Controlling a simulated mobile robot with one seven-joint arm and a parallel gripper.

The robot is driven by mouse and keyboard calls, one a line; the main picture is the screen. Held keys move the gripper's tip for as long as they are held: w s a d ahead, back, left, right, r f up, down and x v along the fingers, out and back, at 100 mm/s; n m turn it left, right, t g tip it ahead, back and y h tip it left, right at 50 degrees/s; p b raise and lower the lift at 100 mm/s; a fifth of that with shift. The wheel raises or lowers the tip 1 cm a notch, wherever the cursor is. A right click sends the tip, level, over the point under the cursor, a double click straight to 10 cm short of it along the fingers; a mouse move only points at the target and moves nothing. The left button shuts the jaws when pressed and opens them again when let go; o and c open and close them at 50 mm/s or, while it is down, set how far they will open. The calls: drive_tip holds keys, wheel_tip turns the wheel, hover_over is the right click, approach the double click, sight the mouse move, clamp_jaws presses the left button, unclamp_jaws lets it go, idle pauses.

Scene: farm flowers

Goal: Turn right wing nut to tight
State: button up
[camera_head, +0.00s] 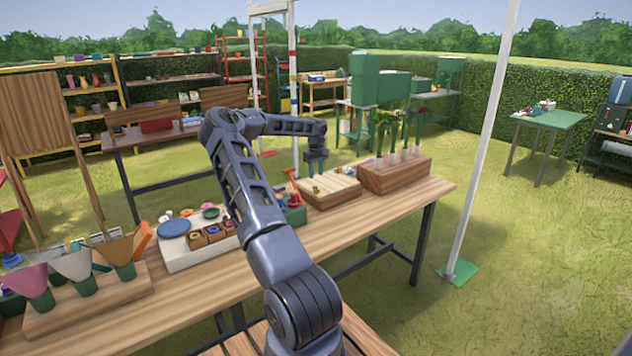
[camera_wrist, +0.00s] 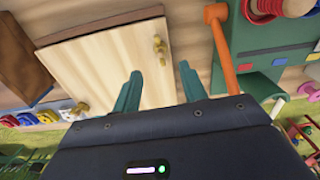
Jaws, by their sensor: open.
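A pale wooden board (camera_head: 332,187) lies on a darker wooden base on the table. Two brass wing nuts stand on it in the wrist view: one near the orange-handled tool (camera_wrist: 160,48), the other at the lower left edge (camera_wrist: 78,112). A small brass nut (camera_head: 316,190) also shows on the board in the head view, just below my gripper. My gripper (camera_wrist: 147,76) is open and empty above the board. Its green fingers point toward the upper wing nut and look apart from it. The pictures do not show how tight either nut is.
The orange-handled tool (camera_wrist: 222,50) stands close to the right of the gripper in the wrist view. A wooden block with upright flowers (camera_head: 396,172) stands right of the board. A white tray (camera_head: 190,255) and a cone holder (camera_head: 88,298) stand to the left.

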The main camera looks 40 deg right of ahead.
drive_tip(key=shift+r, duration=2.2)
drive_tip(key=w+a+r+t+h, duration=0.1)
drive_tip(key=w+a+r+t, duration=0.15)
drive_tip(key=r+t, duration=0.35)
drive_tip(key=w+a+r+t+h, duration=0.15)
drive_tip(key=w+r+t, duration=0.25)
drive_tip(key=r, duration=0.4)
drive_tip(key=s+a+r+m+t+h, duration=0.2)
drive_tip(key=s+a+r+m+h, duration=0.15)
drive_tip(key=s+a+r, duration=0.55)
drive_tip(key=s+a+f+n+g+y, duration=0.1)
drive_tip(key=s+a+g+y, duration=0.2)
drive_tip(key=s+a, duration=1.5)
drive_tip(key=s+a+f+n+g+y, duration=0.2)
drive_tip(key=s+a+g+y, duration=0.1)
drive_tip(key=s+a, duration=1.6)
drive_tip(key=shift+a+f+g, duration=0.2)
drive_tip(key=shift+f+g, duration=0.1)
drive_tip(key=shift+g, duration=0.4)
